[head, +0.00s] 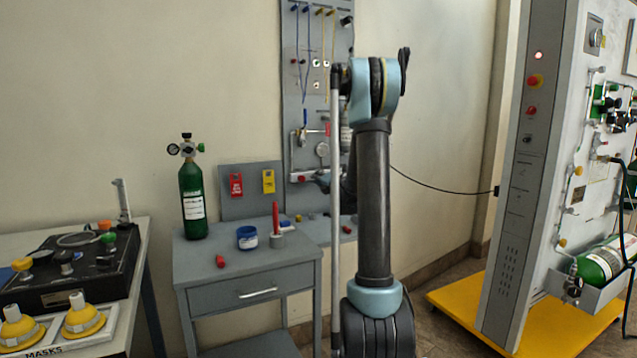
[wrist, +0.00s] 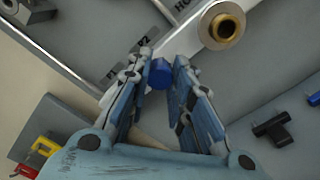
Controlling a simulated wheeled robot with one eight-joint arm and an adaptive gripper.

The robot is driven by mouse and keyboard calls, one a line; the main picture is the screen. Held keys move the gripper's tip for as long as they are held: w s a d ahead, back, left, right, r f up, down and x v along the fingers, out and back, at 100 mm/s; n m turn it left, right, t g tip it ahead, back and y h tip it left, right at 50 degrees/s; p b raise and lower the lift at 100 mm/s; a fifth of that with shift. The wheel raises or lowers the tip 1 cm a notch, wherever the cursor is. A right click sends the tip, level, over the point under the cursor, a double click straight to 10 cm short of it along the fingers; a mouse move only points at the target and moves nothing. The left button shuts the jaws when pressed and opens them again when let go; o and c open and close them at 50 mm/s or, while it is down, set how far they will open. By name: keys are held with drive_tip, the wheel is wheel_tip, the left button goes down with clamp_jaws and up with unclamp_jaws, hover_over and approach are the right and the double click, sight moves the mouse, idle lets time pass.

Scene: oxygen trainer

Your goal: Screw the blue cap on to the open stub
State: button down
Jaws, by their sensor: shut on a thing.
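The blue cap (wrist: 159,74) is between the fingertips of my gripper (wrist: 161,78) in the wrist view, and the gripper is shut on it. The open stub (wrist: 226,28) is a brass ring with a dark bore on a light fitting, up and to the right of the cap in that view. Cap and stub look apart in the picture; the depth between them is hard to judge. In the head view my arm covers much of the board's lower right, and I cannot make out the cap or the stub there.
A grey panel (head: 316,90) with cords and fittings stands on the wall behind a grey cart (head: 245,262). On the cart stand a green cylinder (head: 193,202), a blue tub (head: 247,238) and a red marker-like item (head: 276,217). A dark fitting (wrist: 271,129) lies right of my gripper.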

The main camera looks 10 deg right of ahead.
drive_tip(key=shift+d, duration=0.3)
drive_tip(key=shift+m, duration=1.7)
drive_tip(key=shift+f+m, duration=0.1)
drive_tip(key=shift+m, duration=0.5)
drive_tip(key=c, duration=1.4)
unclamp_jaws()
drive_tip(key=shift+a, duration=0.1)
